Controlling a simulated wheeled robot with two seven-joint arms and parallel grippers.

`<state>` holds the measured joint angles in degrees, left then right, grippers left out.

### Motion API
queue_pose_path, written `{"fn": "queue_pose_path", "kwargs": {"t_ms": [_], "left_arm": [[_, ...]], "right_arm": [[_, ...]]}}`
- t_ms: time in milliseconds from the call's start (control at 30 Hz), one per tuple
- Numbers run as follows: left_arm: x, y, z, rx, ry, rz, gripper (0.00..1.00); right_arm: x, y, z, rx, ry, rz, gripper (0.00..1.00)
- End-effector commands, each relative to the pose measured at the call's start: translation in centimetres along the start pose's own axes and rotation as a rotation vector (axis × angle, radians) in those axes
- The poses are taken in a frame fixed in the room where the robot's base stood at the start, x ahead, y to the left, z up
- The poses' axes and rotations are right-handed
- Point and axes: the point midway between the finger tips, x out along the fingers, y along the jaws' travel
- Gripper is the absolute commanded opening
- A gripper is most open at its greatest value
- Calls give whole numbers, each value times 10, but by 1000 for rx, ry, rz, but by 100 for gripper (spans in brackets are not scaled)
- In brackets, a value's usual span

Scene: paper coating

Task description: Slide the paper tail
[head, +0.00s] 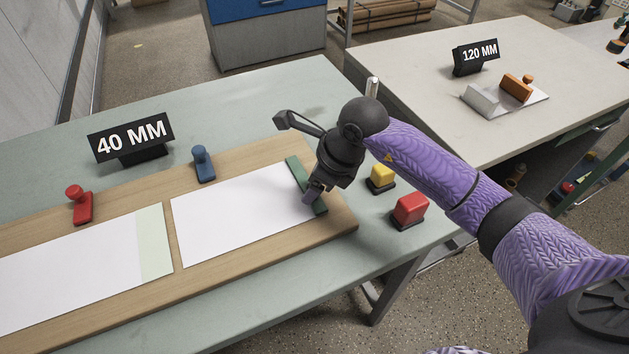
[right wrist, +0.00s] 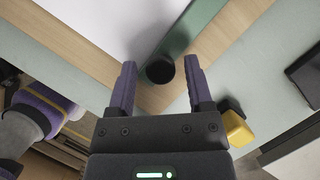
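A white sheet of paper (head: 237,215) lies on the wooden board (head: 215,268), its right end at a green bar (head: 296,170). The bar also shows in the right wrist view (right wrist: 192,30). A dark round knob (right wrist: 160,69) stands by the bar's near end. My right gripper (head: 312,192) is low over that end. In the right wrist view its fingers (right wrist: 160,82) are spread on either side of the knob, with gaps visible. A second white sheet (head: 75,268) lies to the left, with a pale green strip (head: 154,242) along its right end. My left gripper is out of view.
A red stamp-like tool (head: 80,205) and a blue one (head: 204,164) stand along the board's back edge. A yellow block (head: 381,178) and a red block (head: 410,210) sit right of the board. A "40 MM" sign (head: 131,138) stands behind.

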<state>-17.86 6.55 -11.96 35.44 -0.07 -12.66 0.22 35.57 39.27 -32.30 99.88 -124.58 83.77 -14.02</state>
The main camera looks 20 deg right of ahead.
Motion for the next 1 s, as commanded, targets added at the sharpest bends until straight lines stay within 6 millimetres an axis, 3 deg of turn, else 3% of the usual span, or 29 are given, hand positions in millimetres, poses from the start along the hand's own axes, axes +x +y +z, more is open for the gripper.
{"fn": "queue_pose_path", "kwargs": {"t_ms": [300, 700, 1000], "left_arm": [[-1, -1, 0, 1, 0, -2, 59], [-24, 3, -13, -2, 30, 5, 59], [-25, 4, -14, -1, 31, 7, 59]], "right_arm": [[-2, 0, 0, -1, 0, 0, 74], [-90, -1, 1, -1, -1, -3, 74], [-99, 0, 0, 0, 1, 1, 74]]}}
